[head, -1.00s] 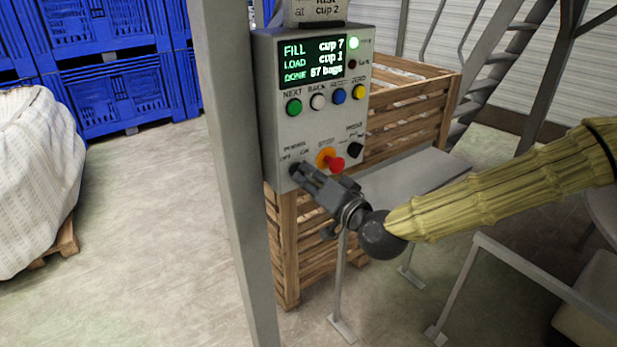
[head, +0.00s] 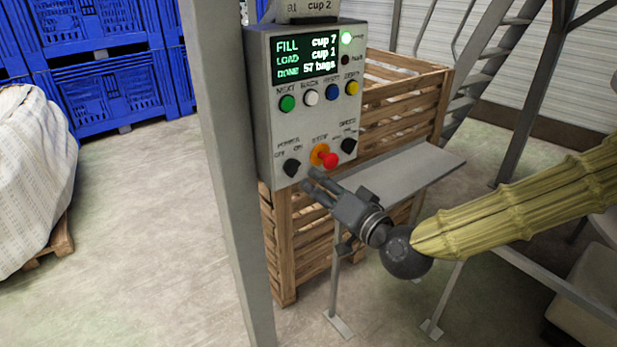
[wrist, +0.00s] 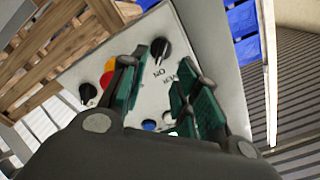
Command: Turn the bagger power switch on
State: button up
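The power switch (head: 291,167) is a black knob at the lower left of the grey control box (head: 309,120), under the labels OFF and ON. In the wrist view the knob (wrist: 160,49) sits beyond the fingertips, close to the ON label. I cannot tell for sure which label it points to. My gripper (head: 313,181) is just right of and below the knob, apart from it. In the wrist view my gripper (wrist: 155,85) has its green-padded fingers spread with nothing between them. The display (head: 306,59) is lit and a green lamp (head: 346,38) glows.
A red stop button (head: 328,160) on an orange base and a black speed knob (head: 348,146) are right of the power switch. Coloured buttons (head: 332,92) line the row above. A grey post (head: 225,160) stands left of the box. A grey shelf (head: 400,178) lies behind my gripper.

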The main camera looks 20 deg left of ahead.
jog(key=v, duration=0.5)
jog(key=shift+s+d, duration=0.15)
jog(key=shift+d, duration=0.05)
